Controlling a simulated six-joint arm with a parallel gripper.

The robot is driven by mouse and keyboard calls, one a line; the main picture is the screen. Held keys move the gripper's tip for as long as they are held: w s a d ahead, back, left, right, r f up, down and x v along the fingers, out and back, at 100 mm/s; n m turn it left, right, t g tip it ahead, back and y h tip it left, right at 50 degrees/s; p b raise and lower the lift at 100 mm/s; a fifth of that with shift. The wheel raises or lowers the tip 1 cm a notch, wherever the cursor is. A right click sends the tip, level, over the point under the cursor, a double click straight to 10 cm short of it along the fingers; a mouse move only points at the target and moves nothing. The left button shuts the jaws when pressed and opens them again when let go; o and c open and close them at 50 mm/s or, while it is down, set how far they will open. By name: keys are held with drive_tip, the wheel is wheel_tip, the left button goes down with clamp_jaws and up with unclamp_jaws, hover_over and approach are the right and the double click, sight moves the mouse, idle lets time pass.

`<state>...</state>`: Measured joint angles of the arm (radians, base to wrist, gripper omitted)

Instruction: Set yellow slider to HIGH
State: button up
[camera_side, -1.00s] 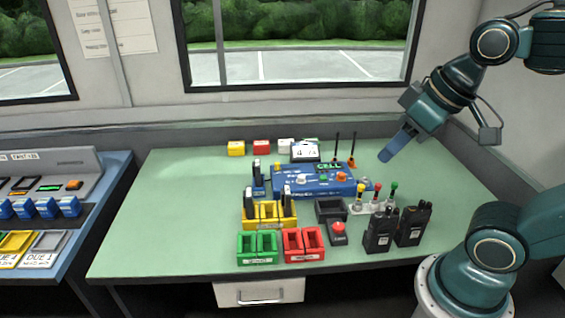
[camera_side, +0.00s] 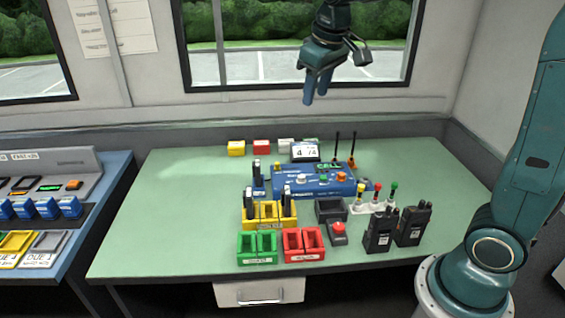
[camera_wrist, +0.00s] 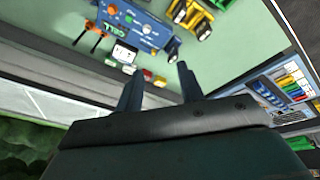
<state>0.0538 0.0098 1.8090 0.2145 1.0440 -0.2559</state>
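The yellow slider (camera_side: 361,188) is a small yellow-topped lever on a pale base (camera_side: 372,207), right of the blue console. A red-topped lever (camera_side: 377,187) and a green-topped lever (camera_side: 394,187) stand beside it in the same row. Any HIGH marking is too small to read, so its setting cannot be told. My gripper (camera_side: 314,98) is high above the back of the table, pointing down, far from the slider. In the wrist view my gripper (camera_wrist: 161,70) has its two fingers apart with nothing between them. The slider cannot be made out there.
The blue console (camera_side: 290,183) carries buttons and two antennas. Two black radios (camera_side: 380,232) stand just in front of the slider base. A black tray (camera_side: 330,210) and red button box (camera_side: 338,232) lie left of it. Yellow (camera_side: 263,222), green and red bins stand further left.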

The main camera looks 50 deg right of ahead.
drive_tip(key=w+d+f+g, duration=0.1)
drive_tip(key=w+d+f, duration=0.15)
drive_tip(key=w, duration=0.35)
drive_tip(key=w+d+f+g, duration=0.1)
drive_tip(key=w+f, duration=0.3)
drive_tip(key=w, duration=0.2)
drive_tip(key=g, duration=0.1)
hover_over(278, 163)
drive_tip(key=a, duration=0.3)
wheel_tip(278, 163, down, 10)
drive_tip(key=shift+d, duration=0.25)
drive_tip(key=shift+f, duration=0.2)
drive_tip(key=f, duration=0.4)
drive_tip(key=d+f, duration=0.1)
drive_tip(key=f, duration=0.4)
drive_tip(key=d+f, duration=0.1)
drive_tip(key=f, duration=0.3)
drive_tip(key=shift+f, duration=0.15)
clamp_jaws()
